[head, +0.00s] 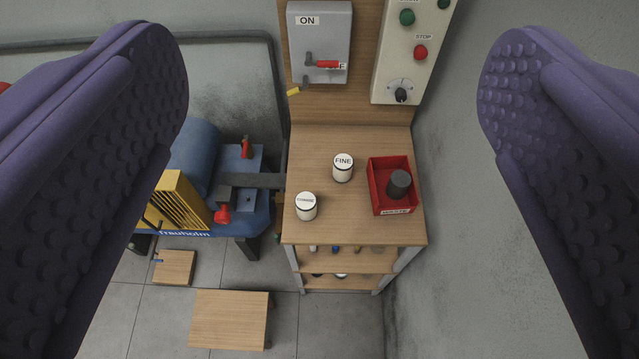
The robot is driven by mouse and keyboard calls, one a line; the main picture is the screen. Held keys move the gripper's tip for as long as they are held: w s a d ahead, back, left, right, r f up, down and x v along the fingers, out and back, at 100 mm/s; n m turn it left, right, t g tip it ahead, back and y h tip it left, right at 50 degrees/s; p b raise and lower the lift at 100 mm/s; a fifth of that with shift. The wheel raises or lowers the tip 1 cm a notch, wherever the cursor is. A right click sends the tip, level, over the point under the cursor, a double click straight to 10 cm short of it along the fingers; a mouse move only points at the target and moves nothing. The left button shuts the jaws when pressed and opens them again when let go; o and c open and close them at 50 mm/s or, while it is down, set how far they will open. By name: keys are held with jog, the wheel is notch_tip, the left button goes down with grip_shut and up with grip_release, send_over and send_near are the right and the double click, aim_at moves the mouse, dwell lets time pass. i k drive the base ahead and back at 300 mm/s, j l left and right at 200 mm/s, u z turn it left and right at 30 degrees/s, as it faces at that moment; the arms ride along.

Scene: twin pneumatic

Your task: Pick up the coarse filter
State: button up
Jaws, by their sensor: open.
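The coarse filter (306,207) is a white cylinder with a dark band and a label on its top that appears to read COARSE. It stands upright near the front left of the wooden table top (350,224). A similar white filter labelled FINE (343,168) stands behind it and to the right, apart from it. My gripper (333,130) shows as two purple padded fingers at the left and right edges of the picture. It is open wide and empty, above and well back from the table.
A red bin (377,196) on the table's right holds a dark cylinder (399,184). Behind stand a switch box (322,45) and a button panel (404,75). A blue machine (190,160) adjoins the left. Lower shelves (340,259) hold small items. A wooden stool (229,318) stands front left.

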aim_at(306, 202)
jog(key=i+u, duration=0.2)
jog(key=u, duration=0.25)
jog(key=i+u, duration=0.2)
jog(key=u, duration=0.25)
jog(key=i+u, duration=0.2)
jog(key=u, duration=0.2)
